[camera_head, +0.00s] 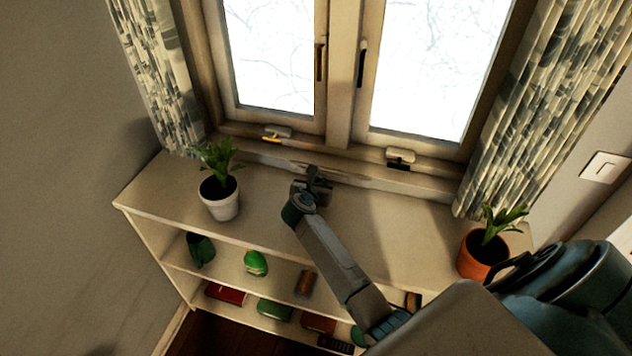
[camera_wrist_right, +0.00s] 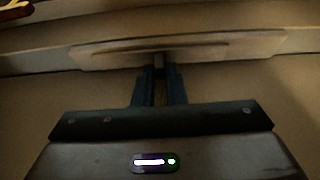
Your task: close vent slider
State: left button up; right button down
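The vent slider appears to be the long, pale, narrow strip (camera_head: 345,178) on the lower window frame, just above the shelf top. In the right wrist view the strip (camera_wrist_right: 215,46) runs across the top, with a darker slot line along it. My right gripper (camera_head: 317,178) is right in front of the strip, near its middle. In the right wrist view its two dark fingers (camera_wrist_right: 159,74) point at the strip's lower edge. They look close together, with a small dark piece at the tips; contact is unclear. My left gripper is not in view.
A white-potted plant (camera_head: 221,197) stands left on the shelf unit (camera_head: 160,197), and an orange-potted plant (camera_head: 478,258) stands right. The left curtain (camera_head: 163,85) and right curtain (camera_head: 535,100) flank the window. The shelf top is clear between the pots, apart from my arm.

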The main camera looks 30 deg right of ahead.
jog(key=shift+r, duration=0.1)
jog(key=shift+w+a+b, duration=0.3)
jog(key=shift+w+b, duration=0.15)
jog(key=shift+b, duration=0.25)
jog(key=shift+r, duration=0.1)
jog(key=c, duration=1.5)
grip_release()
jog(key=shift+w+a, duration=0.1)
jog(key=shift+a, duration=0.15)
